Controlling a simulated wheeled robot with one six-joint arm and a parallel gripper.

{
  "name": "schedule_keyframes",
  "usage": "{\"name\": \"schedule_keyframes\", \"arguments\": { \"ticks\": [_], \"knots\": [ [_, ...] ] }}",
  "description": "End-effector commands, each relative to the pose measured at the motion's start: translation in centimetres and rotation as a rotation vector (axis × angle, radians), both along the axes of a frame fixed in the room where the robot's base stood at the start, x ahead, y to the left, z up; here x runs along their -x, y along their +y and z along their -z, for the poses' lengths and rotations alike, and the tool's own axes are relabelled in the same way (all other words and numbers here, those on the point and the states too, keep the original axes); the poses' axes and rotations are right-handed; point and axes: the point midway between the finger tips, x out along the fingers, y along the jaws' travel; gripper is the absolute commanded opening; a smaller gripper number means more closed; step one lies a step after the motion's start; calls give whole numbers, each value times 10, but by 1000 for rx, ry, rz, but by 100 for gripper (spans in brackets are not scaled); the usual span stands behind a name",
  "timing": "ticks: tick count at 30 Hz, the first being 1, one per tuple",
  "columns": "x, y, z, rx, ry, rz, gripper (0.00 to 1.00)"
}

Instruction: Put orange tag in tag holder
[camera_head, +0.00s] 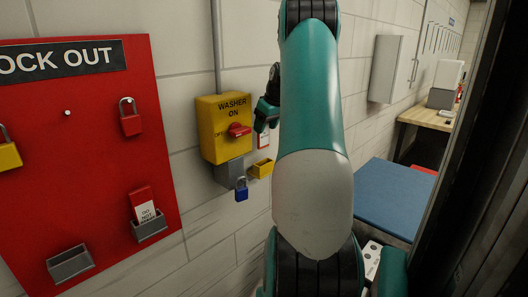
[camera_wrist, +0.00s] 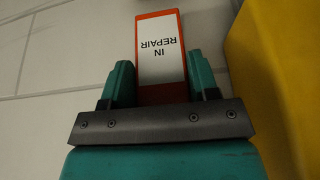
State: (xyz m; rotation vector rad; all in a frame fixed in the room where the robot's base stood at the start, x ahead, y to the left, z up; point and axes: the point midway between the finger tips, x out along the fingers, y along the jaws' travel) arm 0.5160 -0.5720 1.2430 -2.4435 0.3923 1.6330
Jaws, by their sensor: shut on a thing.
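The orange tag (camera_wrist: 161,50), with a white face reading "IN REPAIR", is held between the teal fingers of my gripper (camera_wrist: 162,84) in the wrist view. The text appears upside down there. In the head view my gripper (camera_head: 266,112) is just right of the yellow washer switch box, with part of the tag (camera_head: 263,140) below it. A small yellow tag holder (camera_head: 262,169) is on the wall below the tag, apart from it. My arm hides what lies behind it.
The yellow washer switch box (camera_head: 222,145) has a red knob (camera_head: 239,130); a blue padlock (camera_head: 241,189) hangs below. The red lockout board (camera_head: 88,160) at left carries padlocks, an empty grey holder (camera_head: 70,264) and another holding a red tag (camera_head: 142,204). A blue-topped surface (camera_head: 393,196) is at right.

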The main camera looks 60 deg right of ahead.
Motion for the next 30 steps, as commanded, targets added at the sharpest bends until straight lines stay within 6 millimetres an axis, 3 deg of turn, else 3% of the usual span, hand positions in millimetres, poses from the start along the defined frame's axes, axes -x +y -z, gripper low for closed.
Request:
{"name": "schedule_keyframes", "arguments": {
  "ticks": [6,11,18,30],
  "knots": [
    [0,1,42,-3,2,-1,32],
    [-2,2,54,-1,1,-4,32],
    [-3,2,88,-2,2,-5,32],
    [-3,2,97,1,0,-4,32]
  ]
}}
